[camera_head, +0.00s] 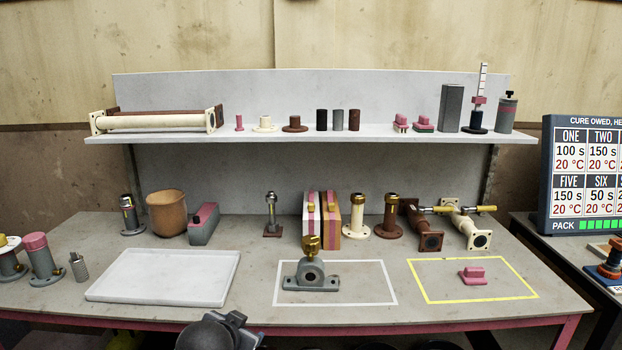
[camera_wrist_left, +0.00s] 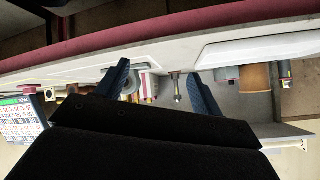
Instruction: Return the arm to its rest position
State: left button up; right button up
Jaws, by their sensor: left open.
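My left gripper shows in the left wrist view (camera_wrist_left: 157,72) with its two blue-grey fingers spread and nothing between them. In that view the scene appears upside down, with the bench's pink front edge (camera_wrist_left: 150,36) across the top. In the head view a dark part of my arm shows at the bottom edge, in front of the bench (camera_head: 255,312); its fingers cannot be made out there. My right gripper is not in view.
On the bench are a white tray (camera_head: 165,294), a grey flanged block with a brass top (camera_head: 310,280) in a white outline, and a pink piece (camera_head: 472,275) in a yellow outline. Several pipe parts stand behind. A shelf (camera_head: 340,135) runs above; a sign (camera_head: 585,175) stands right.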

pick_arm(q)
jog(key=s+f+n+g+p, duration=0.1)
jog(key=s+f+g, duration=0.3)
jog(key=s+f, duration=0.9)
jog(key=s+d+f+n+g+p, duration=0.1)
jog(key=s+f+g, duration=0.3)
jog(key=s+f, duration=0.8)
jog(key=s+n, duration=0.1)
jog(key=s, duration=0.5)
jog(key=shift+f+h+p, duration=0.3)
jog(key=shift+f+h, duration=0.05)
jog(key=shift+h, duration=0.05)
